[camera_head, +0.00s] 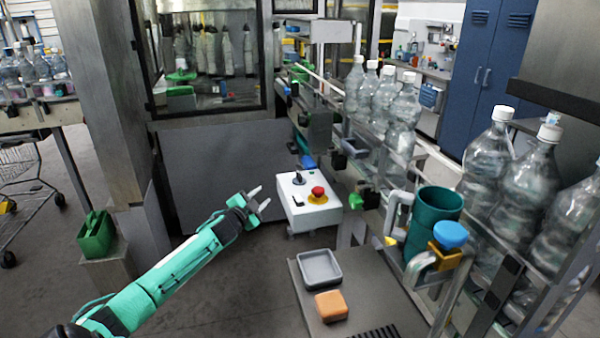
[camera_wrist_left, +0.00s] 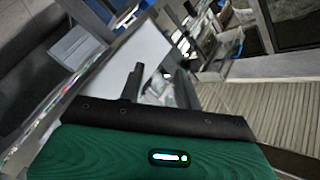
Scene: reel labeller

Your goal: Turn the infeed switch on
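A white control box (camera_head: 308,202) stands near the middle of the head view. On its top are a black rotary knob (camera_head: 298,179), a red push button (camera_head: 318,192) on a yellow base and a small black switch (camera_head: 297,201). I cannot read any labels, so I cannot tell which is the infeed switch, nor its setting. My left gripper (camera_head: 259,198) is just left of the box, its two fingers apart and empty, pointing toward it without visible contact. My right gripper is not in view.
Several clear bottles (camera_head: 384,98) line the conveyor on the right. A grey tray (camera_head: 319,268) and an orange block (camera_head: 331,306) sit on a plate in front. A green bin (camera_head: 96,235) stands at left. The floor between bin and box is open.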

